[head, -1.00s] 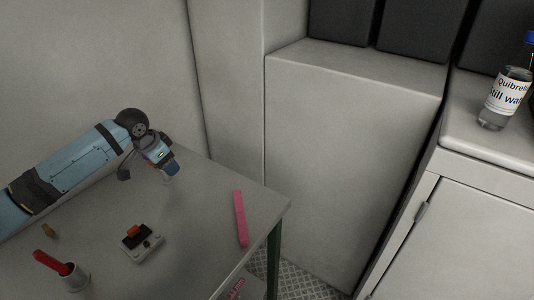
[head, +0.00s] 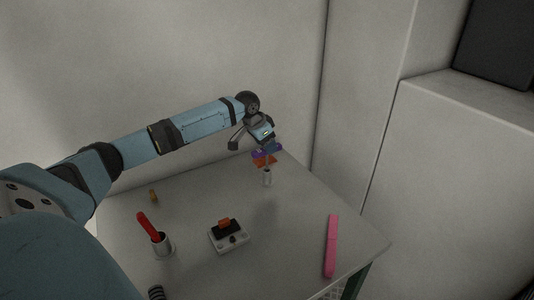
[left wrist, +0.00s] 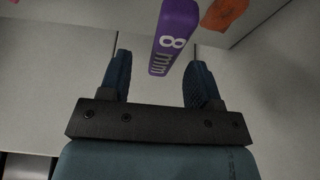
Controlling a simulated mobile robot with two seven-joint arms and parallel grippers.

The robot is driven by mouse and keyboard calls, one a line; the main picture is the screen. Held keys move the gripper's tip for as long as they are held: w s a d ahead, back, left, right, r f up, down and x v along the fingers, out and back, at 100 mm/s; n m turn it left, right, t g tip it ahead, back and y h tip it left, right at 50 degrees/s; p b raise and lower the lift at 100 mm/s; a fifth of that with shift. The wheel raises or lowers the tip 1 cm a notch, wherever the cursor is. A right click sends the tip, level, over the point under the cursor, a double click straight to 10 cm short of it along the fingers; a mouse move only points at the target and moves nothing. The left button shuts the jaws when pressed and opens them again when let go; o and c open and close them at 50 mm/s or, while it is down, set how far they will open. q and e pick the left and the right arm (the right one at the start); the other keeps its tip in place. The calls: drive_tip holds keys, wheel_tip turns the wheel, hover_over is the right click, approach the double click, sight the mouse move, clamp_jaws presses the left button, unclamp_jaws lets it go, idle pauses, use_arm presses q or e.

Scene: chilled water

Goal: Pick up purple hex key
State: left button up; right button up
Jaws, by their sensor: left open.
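The purple hex key (left wrist: 175,35) shows in the left wrist view as a purple handle marked "8 mm", beyond and between the fingers. In the head view its purple part (head: 258,154) is small, just below my left gripper (head: 266,146), near the back edge of the table. My left gripper (left wrist: 158,80) is open, with its two dark fingers apart and the handle's near end at the gap between them. I cannot tell whether the fingers touch it. My right gripper is not in view.
An orange piece (left wrist: 224,13) sits right beside the purple handle. On the table (head: 190,275) are a metal cup (head: 162,246) with a red handle (head: 147,226), a small white-and-black device (head: 229,237) and a pink bar (head: 331,245). A wall (head: 230,45) stands close behind.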

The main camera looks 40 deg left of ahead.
use_arm(q)
drive_tip(key=x, duration=0.4)
drive_tip(key=shift+a+f, duration=0.2)
drive_tip(key=shift+f, duration=0.25)
clamp_jaws()
drive_tip(key=shift+r, duration=0.1)
wheel_tip(320, 180, up, 20)
idle(0.5)
